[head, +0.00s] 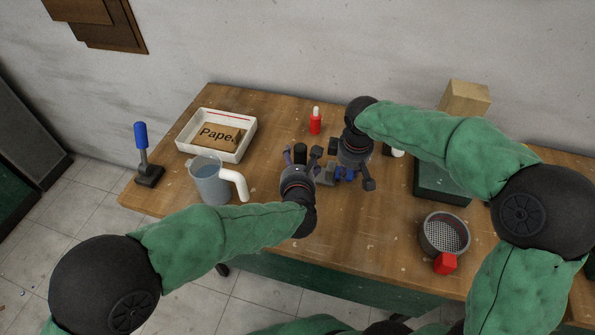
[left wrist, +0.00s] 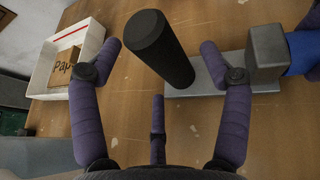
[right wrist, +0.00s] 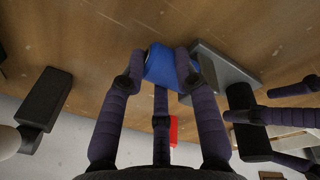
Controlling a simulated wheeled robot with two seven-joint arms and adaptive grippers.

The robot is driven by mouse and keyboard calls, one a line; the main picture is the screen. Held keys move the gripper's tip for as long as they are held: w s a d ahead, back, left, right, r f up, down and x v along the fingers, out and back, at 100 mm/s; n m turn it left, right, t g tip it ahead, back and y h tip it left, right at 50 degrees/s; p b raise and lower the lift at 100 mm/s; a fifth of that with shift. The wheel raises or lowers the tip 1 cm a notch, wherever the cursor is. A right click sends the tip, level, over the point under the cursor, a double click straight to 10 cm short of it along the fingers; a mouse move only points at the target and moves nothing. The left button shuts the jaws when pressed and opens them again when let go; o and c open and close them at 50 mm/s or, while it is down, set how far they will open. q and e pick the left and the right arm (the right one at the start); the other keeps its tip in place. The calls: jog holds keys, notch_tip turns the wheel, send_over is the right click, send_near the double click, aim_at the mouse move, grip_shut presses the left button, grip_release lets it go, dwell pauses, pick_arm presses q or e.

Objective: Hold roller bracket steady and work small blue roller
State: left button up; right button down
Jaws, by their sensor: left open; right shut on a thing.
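The roller bracket is a grey flat base plate (left wrist: 206,74) with an upright black handle (left wrist: 160,50) and a grey block (left wrist: 266,50). In the head view its black handle (head: 300,151) stands near the table's middle. The small blue roller (right wrist: 165,67) sticks out from the block's right side; it also shows in the head view (head: 346,174). My left gripper (head: 302,156) is open, its purple fingers on either side of the handle with gaps visible. My right gripper (right wrist: 160,72) is shut on the blue roller. Its fingertips are partly hidden in the head view.
Left of the bracket stand a clear jug (head: 212,182), a white tray (head: 184,137) with a labelled board, and a blue-handled tool (head: 141,137). A red bottle (head: 315,123) is behind. A sieve (head: 444,234) and red object (head: 445,263) are at front right. Bare wood lies in front.

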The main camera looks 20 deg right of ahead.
pick_arm(q)
jog(key=shift+x, duration=1.35)
jog(key=c, duration=1.3)
jog(key=o, duration=0.6)
jog(key=c, duration=0.8)
pick_arm(e)
jog(key=c, duration=1.5)
grip_release()
grip_shut()
jog(key=shift+d, duration=0.1)
jog(key=shift+s+d, duration=0.1)
